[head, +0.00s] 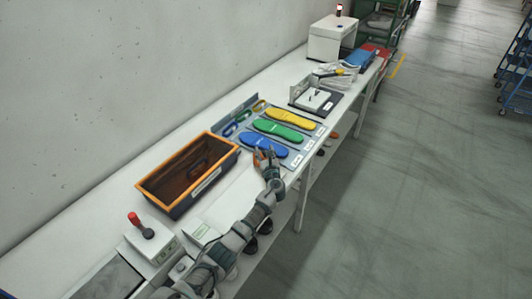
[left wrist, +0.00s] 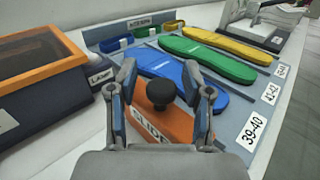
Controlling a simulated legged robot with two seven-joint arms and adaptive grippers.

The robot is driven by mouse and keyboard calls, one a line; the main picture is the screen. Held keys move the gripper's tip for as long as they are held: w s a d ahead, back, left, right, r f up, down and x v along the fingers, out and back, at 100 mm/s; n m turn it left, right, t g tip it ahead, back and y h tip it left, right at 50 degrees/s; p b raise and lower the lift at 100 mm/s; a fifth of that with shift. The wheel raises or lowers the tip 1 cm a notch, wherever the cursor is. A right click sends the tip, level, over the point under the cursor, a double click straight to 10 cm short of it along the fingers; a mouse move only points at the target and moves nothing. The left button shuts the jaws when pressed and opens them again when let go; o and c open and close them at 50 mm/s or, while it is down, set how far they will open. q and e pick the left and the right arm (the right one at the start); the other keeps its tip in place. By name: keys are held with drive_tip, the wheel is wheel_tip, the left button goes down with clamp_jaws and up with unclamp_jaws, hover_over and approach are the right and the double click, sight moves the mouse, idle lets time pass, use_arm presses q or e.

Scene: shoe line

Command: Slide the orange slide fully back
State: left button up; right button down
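The orange slide (left wrist: 150,126), with "SLIDE" lettered on it, lies below my left gripper in the left wrist view. Its round black knob (left wrist: 160,92) stands between the two fingers. My left gripper (left wrist: 163,80) is open, with one finger on each side of the knob and visible gaps between. In the head view my left gripper (head: 267,156) is at the front edge of the blue insole's place on the bench. It hides most of the slide there. My right gripper is not in view.
Blue (head: 263,145), green (head: 278,131) and yellow (head: 291,118) insoles lie on a grey board just beyond. An orange-rimmed box (head: 222,136) stands to the left.

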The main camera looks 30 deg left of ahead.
use_arm(q)
drive_tip(key=shift+w+f, duration=0.1)
drive_tip(key=v, duration=1)
drive_tip(key=shift+s+d, duration=0.2)
drive_tip(key=shift+d, duration=0.1)
drive_tip(key=shift+s+d, duration=0.2)
drive_tip(key=shift+s, duration=0.3)
drive_tip(key=shift+d+f, duration=0.1)
drive_tip(key=shift+d, duration=0.05)
